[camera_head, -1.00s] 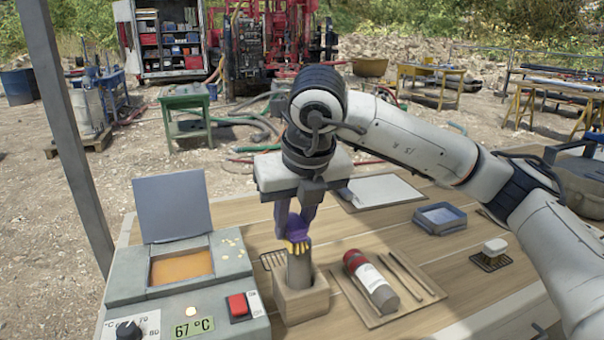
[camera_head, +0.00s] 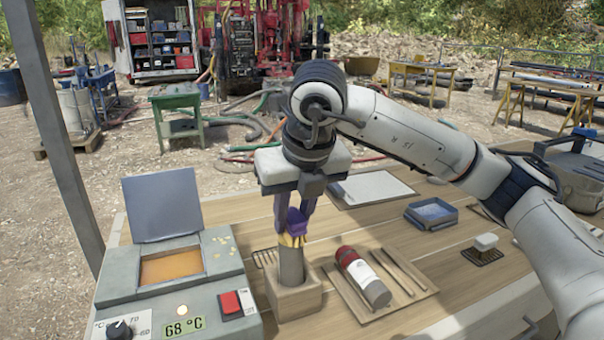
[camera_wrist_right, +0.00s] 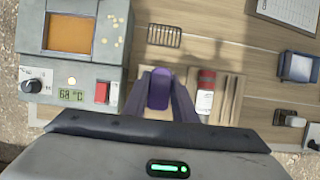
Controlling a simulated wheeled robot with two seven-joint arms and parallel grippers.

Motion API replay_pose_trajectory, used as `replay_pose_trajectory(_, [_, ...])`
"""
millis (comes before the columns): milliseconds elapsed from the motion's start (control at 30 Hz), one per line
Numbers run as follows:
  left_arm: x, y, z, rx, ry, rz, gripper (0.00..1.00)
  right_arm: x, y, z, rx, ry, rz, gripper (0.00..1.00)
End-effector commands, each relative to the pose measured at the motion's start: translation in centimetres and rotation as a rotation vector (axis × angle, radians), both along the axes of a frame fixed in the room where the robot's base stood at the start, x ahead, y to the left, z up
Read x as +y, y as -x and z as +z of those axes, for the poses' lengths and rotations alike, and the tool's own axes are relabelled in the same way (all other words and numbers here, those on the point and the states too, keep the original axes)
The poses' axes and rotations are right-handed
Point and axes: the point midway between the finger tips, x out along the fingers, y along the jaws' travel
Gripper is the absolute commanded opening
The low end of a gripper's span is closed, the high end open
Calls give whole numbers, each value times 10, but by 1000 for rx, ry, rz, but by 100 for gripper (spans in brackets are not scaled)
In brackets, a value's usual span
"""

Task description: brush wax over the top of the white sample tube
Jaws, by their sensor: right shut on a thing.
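The sample tube (camera_head: 291,268), pale grey in this light, stands upright in a wooden block (camera_head: 296,303) on the table. My right gripper (camera_head: 296,212) is above it, shut on the purple handle of a brush (camera_head: 297,224). The brush's yellowish bristles point down onto the tube's top and appear to touch it; they hide the top, so its wax cover cannot be told. The wrist view shows the purple handle (camera_wrist_right: 159,88) between the fingers. Orange wax (camera_head: 172,267) fills the open heater (camera_head: 120,278), whose display reads 68 °C. My left gripper is not in view.
A red-and-white tube (camera_head: 361,275) lies on a wooden tray (camera_head: 345,297) beside thin tools, right of the block. A wire rack (camera_head: 264,257) lies behind the block. A blue-grey box (camera_head: 432,213) and a small white-topped item (camera_head: 486,242) are farther right.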

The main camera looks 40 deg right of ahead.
Motion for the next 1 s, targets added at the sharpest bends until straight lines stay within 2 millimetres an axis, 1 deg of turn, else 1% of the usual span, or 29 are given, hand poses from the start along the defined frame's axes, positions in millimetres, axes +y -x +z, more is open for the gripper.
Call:
replay_pose_trajectory(100, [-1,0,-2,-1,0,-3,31,-8,-2,-2,2,0,5,4])
replay_pose_trajectory(167, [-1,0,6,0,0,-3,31,-8,-2,7,1,0,9,4])
replay_pose_trajectory(233, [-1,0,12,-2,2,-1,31,-7,-3,24,-4,-2,10,4])
replay_pose_trajectory(400, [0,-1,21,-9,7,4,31,-7,-2,37,-1,0,11,4])
replay_pose_trajectory(600, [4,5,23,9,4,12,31,-6,-3,55,-1,0,12,4])
replay_pose_trajectory(800, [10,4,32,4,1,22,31,-5,-3,73,0,0,13,4])
replay_pose_trajectory(900, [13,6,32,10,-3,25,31,-5,-3,79,0,-1,13,4])
replay_pose_trajectory(1000, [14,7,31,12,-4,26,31,-5,-3,81,0,-1,14,4])
